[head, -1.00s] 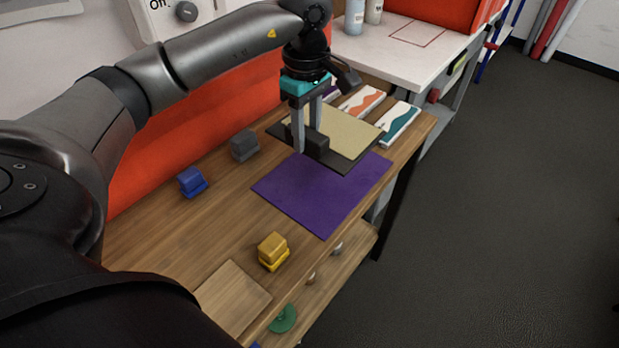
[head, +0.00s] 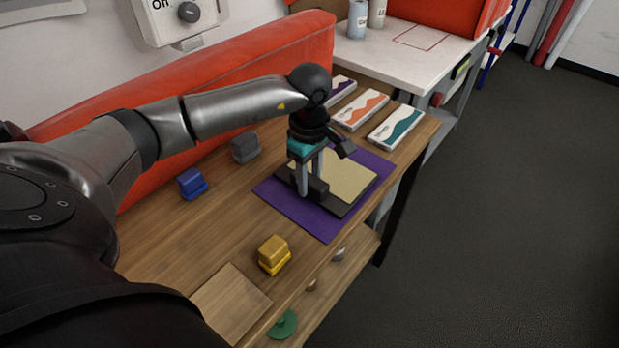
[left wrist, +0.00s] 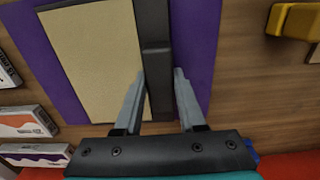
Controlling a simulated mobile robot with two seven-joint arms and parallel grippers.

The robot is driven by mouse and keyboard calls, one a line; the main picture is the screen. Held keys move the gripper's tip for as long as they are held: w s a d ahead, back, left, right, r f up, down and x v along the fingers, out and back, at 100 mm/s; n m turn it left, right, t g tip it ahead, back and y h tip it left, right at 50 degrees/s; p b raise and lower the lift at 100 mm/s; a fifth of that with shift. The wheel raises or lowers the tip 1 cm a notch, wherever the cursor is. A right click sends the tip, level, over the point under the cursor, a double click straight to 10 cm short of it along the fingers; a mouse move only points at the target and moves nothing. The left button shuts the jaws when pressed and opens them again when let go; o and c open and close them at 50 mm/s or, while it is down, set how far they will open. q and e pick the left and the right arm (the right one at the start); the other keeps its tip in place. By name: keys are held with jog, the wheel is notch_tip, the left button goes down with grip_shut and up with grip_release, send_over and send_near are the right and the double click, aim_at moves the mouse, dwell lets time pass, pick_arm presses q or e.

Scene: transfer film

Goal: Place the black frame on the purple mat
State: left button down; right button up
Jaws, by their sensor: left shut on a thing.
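The black frame (head: 347,206) with a beige panel lies flat over the purple mat (head: 312,220) in the head view. Purple shows around the frame on several sides. My left gripper (head: 311,192) is shut on the block-like handle at the frame's left edge. In the left wrist view the black frame (left wrist: 157,90) stands between the two fingers, with the purple mat (left wrist: 195,45) on both sides of it. Whether the frame touches the mat or is just above it, I cannot tell. My right gripper is not in view.
A yellow block (head: 273,254), a blue block (head: 192,183) and a grey block (head: 245,147) stand on the wooden table. Several white boxes (head: 397,127) lie behind the mat. A pale wooden square (head: 230,303) lies at the front. The table's right edge is close to the mat.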

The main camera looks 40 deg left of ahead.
pick_arm(q)
jog(key=shift+f, duration=0.1)
jog(key=c, duration=1)
grip_release()
jog(key=shift+f, duration=0.1)
jog(key=o, duration=0.5)
jog(key=shift+r, duration=0.25)
notch_tip(320, 180, up, 12)
jog(key=p, duration=0.1)
jog(key=shift+p, duration=0.3)
